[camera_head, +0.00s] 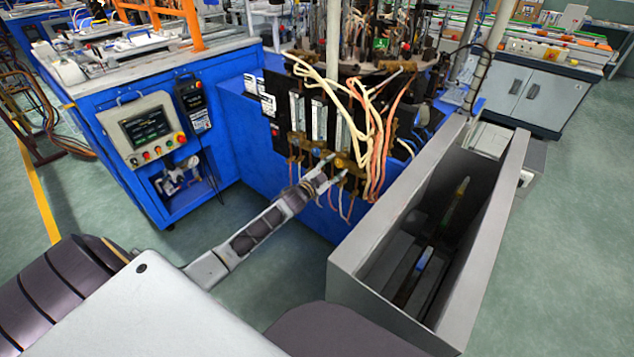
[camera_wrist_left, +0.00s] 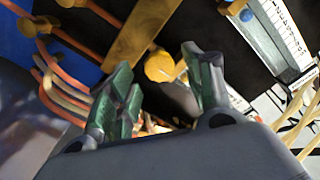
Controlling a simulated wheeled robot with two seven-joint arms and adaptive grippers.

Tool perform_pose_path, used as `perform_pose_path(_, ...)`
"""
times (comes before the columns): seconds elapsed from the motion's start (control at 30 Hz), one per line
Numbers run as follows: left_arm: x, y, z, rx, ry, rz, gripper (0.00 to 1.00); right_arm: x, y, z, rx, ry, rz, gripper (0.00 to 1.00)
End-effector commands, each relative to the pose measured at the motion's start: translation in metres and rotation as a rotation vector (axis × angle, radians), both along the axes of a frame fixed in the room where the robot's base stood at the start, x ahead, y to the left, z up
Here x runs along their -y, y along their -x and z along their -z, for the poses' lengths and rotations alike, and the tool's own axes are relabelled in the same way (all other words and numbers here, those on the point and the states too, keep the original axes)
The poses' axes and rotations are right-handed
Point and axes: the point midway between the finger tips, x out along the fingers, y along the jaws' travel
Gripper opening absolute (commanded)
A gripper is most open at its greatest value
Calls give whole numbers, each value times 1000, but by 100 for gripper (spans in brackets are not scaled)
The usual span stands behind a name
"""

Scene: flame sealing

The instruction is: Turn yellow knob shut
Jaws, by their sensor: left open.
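The yellow knob (camera_head: 340,163) sits on the brass valve row at the front of the blue machine. In the left wrist view the yellow knob (camera_wrist_left: 159,67) shows between the green-padded fingertips, with gaps on both sides. My left gripper (camera_head: 332,169) reaches up to the valve row, open and empty, with its fingertips close to the knob. The same left gripper (camera_wrist_left: 156,62) shows its fingers spread apart in the wrist view. I cannot tell the exact depth between fingertips and knob. My right gripper is not in view.
A blue knob (camera_head: 316,152) sits just left of the yellow one. Orange and cream hoses (camera_head: 378,150) hang close on the right. A grey open trough (camera_head: 352,262) stands to the right. A control panel (camera_head: 146,130) is on the left. The green floor between is clear.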

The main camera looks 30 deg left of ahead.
Motion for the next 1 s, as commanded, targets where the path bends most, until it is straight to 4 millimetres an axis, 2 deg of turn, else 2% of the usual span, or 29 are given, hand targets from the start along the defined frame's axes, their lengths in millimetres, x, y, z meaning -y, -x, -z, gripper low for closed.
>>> perform_pose_path(1.0, -10, 77, 1, -1, 0, 0, 52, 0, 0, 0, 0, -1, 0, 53)
